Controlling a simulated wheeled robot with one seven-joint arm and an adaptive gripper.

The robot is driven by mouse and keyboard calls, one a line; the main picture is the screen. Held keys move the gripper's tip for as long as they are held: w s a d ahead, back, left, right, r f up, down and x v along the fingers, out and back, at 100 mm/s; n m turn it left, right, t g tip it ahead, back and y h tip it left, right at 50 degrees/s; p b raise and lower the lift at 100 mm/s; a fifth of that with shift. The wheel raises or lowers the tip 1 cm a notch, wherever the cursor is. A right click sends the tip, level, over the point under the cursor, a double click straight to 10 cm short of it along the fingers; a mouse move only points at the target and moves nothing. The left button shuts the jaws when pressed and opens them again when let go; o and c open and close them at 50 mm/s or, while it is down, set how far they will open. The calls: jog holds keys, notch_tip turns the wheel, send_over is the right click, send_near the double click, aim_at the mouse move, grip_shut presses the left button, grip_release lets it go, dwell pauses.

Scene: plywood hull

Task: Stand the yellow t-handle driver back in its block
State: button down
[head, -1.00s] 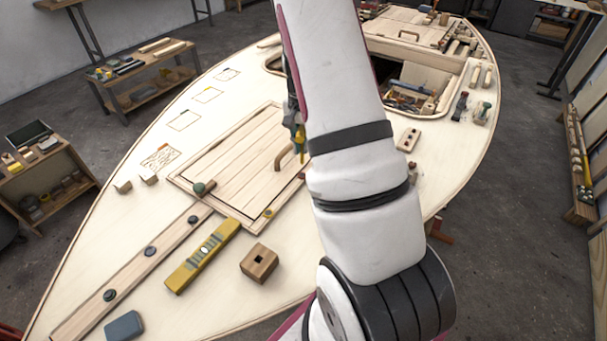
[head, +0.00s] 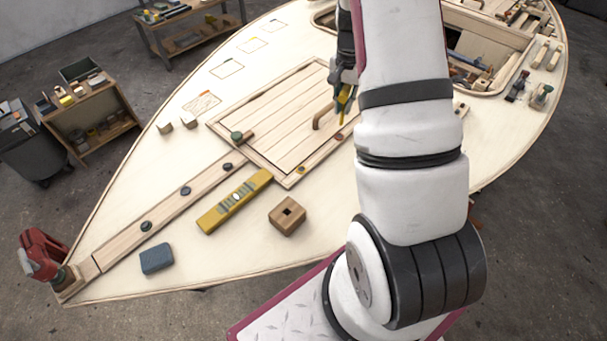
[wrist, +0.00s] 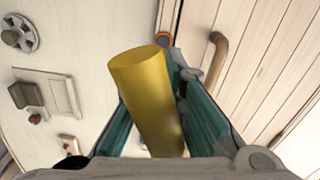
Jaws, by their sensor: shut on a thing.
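My gripper (head: 343,97) is shut on the yellow t-handle driver (head: 342,110), holding it over the deck near the hatch handle. In the wrist view the driver (wrist: 146,95) shows as a thick yellow cylinder between the teal fingers (wrist: 160,110), its rounded end toward the camera's far side. Its lower part is hidden by the gripper body. A brown wooden block (head: 287,216) with a square hole in its top stands on the pale deck, below and left of my gripper in the head view. The hole looks empty.
A planked hatch (head: 280,120) with a curved wooden handle (head: 322,116) lies under my gripper. A yellow level (head: 234,202) lies left of the block, and a blue-grey pad (head: 157,258) farther left. An open recess with tools is at upper right.

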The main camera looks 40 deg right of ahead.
jog(key=s+a+r+p, duration=0.25)
jog(key=a+p, duration=0.35)
jog(key=a, duration=0.9)
jog(key=n+p, duration=0.1)
jog(key=p, duration=0.2)
send_over(287, 205)
jog(key=s+a, duration=0.1)
jog(key=s, duration=0.1)
jog(key=shift+f, duration=1)
jog(key=shift+w+f+b, duration=0.2)
jog(key=shift+f+b, duration=0.3)
jog(key=shift+f, duration=0.4)
jog(key=shift+f+b, duration=0.65)
jog(key=shift+f, duration=2.15)
jog(key=c, duration=1.6)
grip_release()
jog(key=shift+o, duration=0.2)
jog(key=shift+r, duration=0.15)
notch_tip(287, 205, up, 12)
jog(key=shift+w, duration=0.15)
